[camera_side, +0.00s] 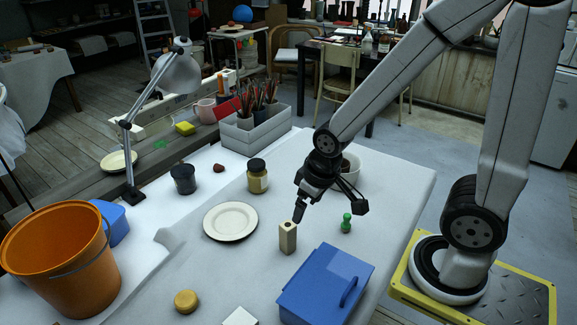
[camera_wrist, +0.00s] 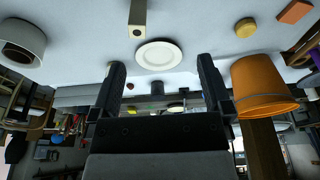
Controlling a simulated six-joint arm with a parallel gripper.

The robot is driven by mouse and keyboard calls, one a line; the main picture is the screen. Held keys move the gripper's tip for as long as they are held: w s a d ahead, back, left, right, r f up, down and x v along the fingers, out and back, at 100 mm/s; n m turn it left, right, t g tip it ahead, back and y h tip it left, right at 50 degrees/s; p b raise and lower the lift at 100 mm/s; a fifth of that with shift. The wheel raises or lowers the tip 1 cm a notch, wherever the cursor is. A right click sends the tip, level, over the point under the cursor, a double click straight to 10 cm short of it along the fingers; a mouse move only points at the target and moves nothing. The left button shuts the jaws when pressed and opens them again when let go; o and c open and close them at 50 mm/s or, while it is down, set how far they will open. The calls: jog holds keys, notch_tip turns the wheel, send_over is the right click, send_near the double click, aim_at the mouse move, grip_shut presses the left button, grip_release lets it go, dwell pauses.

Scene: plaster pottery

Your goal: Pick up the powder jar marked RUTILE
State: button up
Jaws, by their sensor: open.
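A jar with a black lid and a pale yellowish label (camera_side: 257,181) stands upright on the white table, behind the plate. A dark jar (camera_side: 183,180) stands to its left. The writing on both is too small to read, so I cannot tell which is marked RUTILE. My gripper (camera_side: 330,211) is open and empty, to the right of both jars and well apart from them. In the wrist view my gripper (camera_wrist: 160,65) has its two fingers spread with nothing held between them.
A white plate (camera_side: 231,221) lies between the jars and a beige block (camera_side: 288,239). The block and a green pawn-shaped piece (camera_side: 346,224) stand near my fingers. A blue box (camera_side: 318,298), orange bucket (camera_side: 62,265), lamp (camera_side: 129,150) and grey pencil holder (camera_side: 240,137) stand around.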

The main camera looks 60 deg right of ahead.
jog(key=w+d+t+h, duration=0.1)
jog(key=w+d, duration=0.2)
jog(key=w, duration=0.3)
jog(key=w+d+t, duration=0.2)
jog(key=w+d, duration=0.1)
jog(key=w, duration=0.2)
jog(key=n+t, duration=0.1)
jog(key=t, duration=0.3)
send_near(262, 164)
jog(key=w+a+r, duration=0.2)
jog(key=a, duration=0.1)
jog(key=shift+w+d+f+n+t+y, duration=0.25)
jog(key=shift+d+f+y, duration=0.3)
jog(key=shift+d+f, duration=0.3)
jog(key=shift+w+d+f+n+t+y, duration=0.2)
jog(key=shift+d+f+y, duration=0.4)
jog(key=shift+f, duration=0.35)
jog(key=shift+w+d+f+n+t+y, duration=0.2)
jog(key=shift+d+f+y, duration=0.25)
jog(key=shift+d+f, duration=0.45)
jog(key=shift+a+f, duration=0.1)
jog(key=shift+x, duration=1.3)
jog(key=shift+x, duration=2.6)
